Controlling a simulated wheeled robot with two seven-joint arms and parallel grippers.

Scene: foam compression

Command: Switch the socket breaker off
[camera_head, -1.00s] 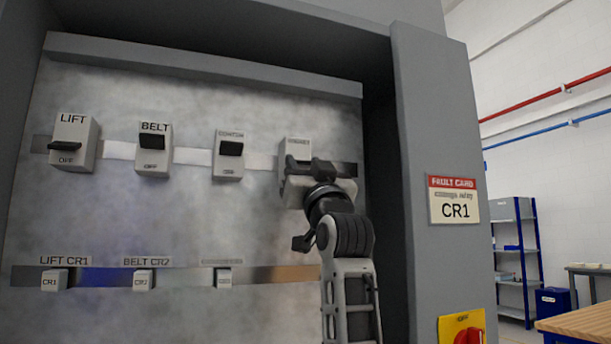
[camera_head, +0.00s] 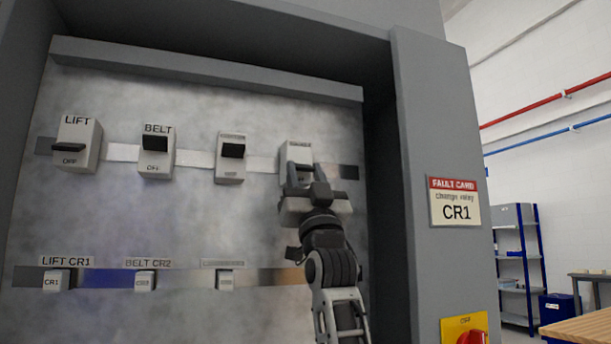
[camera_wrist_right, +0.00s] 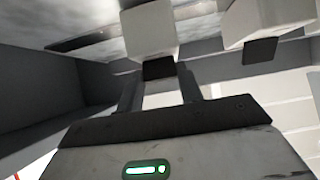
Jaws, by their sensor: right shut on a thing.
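The socket breaker appears to be the white box (camera_head: 297,149) at the right end of the upper row; its label is too blurred to read. My right gripper (camera_head: 304,178) reaches up to its lower front from below. In the right wrist view the breaker box (camera_wrist_right: 150,30) is straight ahead, with its dark lever (camera_wrist_right: 158,68) between the two fingers. The gripper is shut on this lever. In the head view the fingers hide the lever, so its position is hard to tell there. My left gripper is not in view.
The LIFT breaker (camera_head: 78,144), BELT breaker (camera_head: 156,152) and a third breaker (camera_head: 231,158) stand to the left. Small relays (camera_head: 57,281) line the lower row. The cabinet's right wall (camera_head: 440,120) carries a CR1 fault card (camera_head: 455,202) and a red rotary switch (camera_head: 471,337).

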